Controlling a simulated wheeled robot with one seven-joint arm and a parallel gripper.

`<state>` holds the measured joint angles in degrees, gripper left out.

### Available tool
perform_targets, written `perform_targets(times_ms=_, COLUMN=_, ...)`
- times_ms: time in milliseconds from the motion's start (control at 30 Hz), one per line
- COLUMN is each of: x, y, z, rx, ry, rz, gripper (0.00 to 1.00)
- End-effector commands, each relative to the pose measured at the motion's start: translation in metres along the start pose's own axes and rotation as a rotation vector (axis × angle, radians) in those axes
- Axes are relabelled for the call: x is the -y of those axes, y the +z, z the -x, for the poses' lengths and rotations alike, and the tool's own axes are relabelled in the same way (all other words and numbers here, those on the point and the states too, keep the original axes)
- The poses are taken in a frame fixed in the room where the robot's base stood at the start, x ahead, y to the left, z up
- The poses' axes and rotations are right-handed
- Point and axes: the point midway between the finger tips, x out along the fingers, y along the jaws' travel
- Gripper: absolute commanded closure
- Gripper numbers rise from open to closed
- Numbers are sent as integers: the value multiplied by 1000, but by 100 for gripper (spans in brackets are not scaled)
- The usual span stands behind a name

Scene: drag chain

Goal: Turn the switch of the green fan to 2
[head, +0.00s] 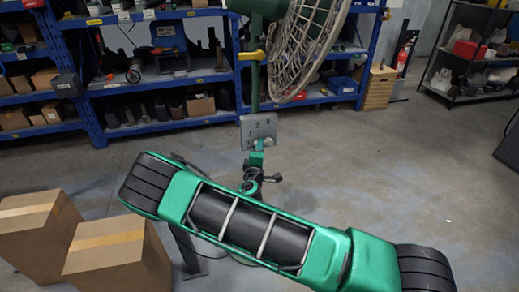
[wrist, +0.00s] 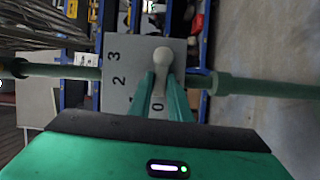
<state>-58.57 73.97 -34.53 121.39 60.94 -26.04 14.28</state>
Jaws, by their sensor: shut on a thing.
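The green fan (head: 256,80) stands ahead of me, with its round cage (head: 305,45) at the top of the head view. A grey switch plate (head: 259,128) marked with numbers is on its pole. In the wrist view the plate (wrist: 140,75) appears turned sideways, with 3, 2 and 0 readable and the 1 mostly hidden. The cream switch lever (wrist: 163,57) has a round end and runs down toward the 0. My gripper (wrist: 164,85) has its two green fingers on either side of the lever and is shut on it. In the head view my gripper (head: 257,147) is at the plate's lower edge.
Blue shelves (head: 160,75) with boxes and tools line the back. Two cardboard boxes (head: 113,250) stand at the lower left beside my arm. A dark shelf rack (head: 470,60) is at the back right. The floor on the right (head: 400,185) is clear.

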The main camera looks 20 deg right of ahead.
Motion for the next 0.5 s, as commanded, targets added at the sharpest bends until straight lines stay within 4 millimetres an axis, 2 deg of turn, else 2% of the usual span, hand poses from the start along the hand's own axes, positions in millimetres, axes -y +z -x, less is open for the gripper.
perform_targets(times_ms=500, x=-17, y=5, z=-1, rx=4, ry=-165, rz=-391, gripper=100)
